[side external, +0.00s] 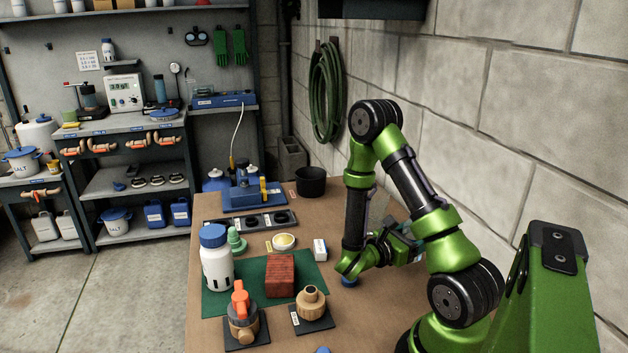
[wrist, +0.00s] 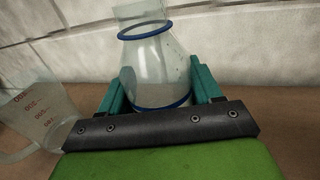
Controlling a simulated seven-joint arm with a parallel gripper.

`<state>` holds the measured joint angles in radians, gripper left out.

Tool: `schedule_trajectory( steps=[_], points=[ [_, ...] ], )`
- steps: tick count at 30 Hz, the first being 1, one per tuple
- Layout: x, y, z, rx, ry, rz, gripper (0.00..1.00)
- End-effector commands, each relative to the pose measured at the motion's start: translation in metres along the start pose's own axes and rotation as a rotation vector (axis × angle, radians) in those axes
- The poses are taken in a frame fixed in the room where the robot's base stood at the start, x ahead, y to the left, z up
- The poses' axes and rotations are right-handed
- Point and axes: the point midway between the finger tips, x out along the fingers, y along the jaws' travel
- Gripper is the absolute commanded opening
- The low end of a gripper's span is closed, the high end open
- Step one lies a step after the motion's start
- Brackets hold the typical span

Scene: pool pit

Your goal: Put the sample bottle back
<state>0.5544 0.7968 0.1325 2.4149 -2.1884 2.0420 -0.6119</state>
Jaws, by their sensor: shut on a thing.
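The sample bottle (wrist: 155,65), a clear vessel with a narrowing neck, a blue ring at its mouth and a blue band near its base, fills the middle of the wrist view. My gripper (wrist: 152,92) is shut on it, with a teal finger at each side. The bottle looks upright or nearly so; I cannot tell whether its base touches the table. In the side view my gripper (side external: 398,244) is at the right of the table near the block wall, and the arm hides most of the bottle.
A clear measuring jug (wrist: 38,112) with red marks stands left of my gripper. A dark rack (side external: 265,221) with round recesses lies on the table (side external: 215,335). A green mat (side external: 245,300) carries a white blue-capped bottle (side external: 216,262) and a red brick (side external: 280,275). Valve fittings (side external: 242,310) stand in front.

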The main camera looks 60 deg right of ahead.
Motion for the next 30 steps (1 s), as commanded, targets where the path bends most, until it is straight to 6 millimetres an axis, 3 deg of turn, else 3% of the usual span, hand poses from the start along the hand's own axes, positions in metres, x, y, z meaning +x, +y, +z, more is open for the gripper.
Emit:
schedule_trajectory(
  steps=[9, 23, 24, 28, 30],
  points=[
    [0.000, -0.001, -0.036, -0.002, 0.001, -0.002, 0.29],
    [0.000, 0.000, -0.043, 0.000, 0.000, 0.000, 0.29],
    [0.000, -0.001, -0.043, 0.000, 0.000, -0.001, 0.68],
    [0.000, 0.000, -0.043, 0.000, 0.001, -0.001, 0.88],
    [0.000, 0.000, -0.043, 0.000, 0.001, -0.001, 0.89]
  ],
)
